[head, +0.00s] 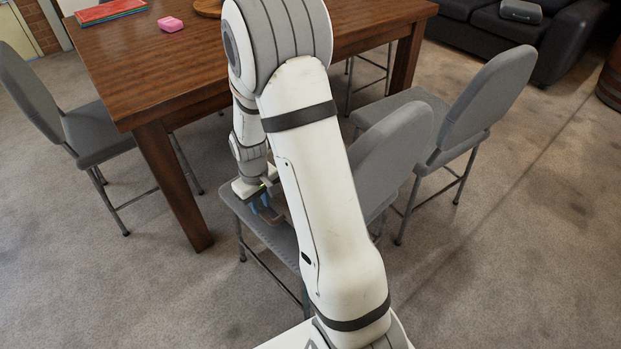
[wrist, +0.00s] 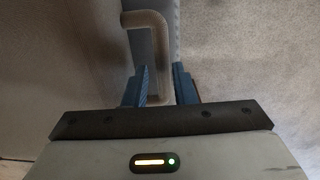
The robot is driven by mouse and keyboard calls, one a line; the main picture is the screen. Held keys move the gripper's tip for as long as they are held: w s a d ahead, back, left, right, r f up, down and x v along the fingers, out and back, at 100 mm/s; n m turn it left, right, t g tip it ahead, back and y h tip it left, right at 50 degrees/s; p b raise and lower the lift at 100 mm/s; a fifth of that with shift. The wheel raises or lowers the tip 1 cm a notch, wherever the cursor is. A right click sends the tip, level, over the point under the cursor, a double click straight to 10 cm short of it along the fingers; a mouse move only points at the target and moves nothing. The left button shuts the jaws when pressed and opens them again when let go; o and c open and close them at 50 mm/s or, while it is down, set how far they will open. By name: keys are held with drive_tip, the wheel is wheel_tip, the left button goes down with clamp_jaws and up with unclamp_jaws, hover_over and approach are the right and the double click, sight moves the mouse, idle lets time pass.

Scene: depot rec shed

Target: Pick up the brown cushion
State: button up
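My gripper (head: 262,203) points down just over the seat of the grey chair (head: 226,192) near the table. In the wrist view, the two blue fingers (wrist: 160,86) stand a little apart. A bent beige-brown tube-like piece (wrist: 150,22) runs between them. I cannot tell whether they grip it or only stand beside it. In the head view, a small brownish patch shows beside the fingers, partly hidden by my arm. I cannot make out a clear cushion shape in either view.
A brown wooden table (head: 140,75) stands behind the chair, with a pink block (head: 170,24) and red and teal flat items (head: 105,12) on it. Other grey chairs stand left (head: 90,130) and right (head: 462,120). A dark sofa (head: 480,25) is at the back right. Carpet at the right is clear.

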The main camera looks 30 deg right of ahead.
sight(260, 210)
wheel_tip(260, 210, down, 5)
drive_tip(key=shift+w+a+r+b, duration=0.1)
drive_tip(key=shift+w+r+b, duration=0.1)
drive_tip(key=shift+b, duration=0.6)
drive_tip(key=shift+r, duration=0.1)
drive_tip(key=shift+c, duration=0.5)
clamp_jaws()
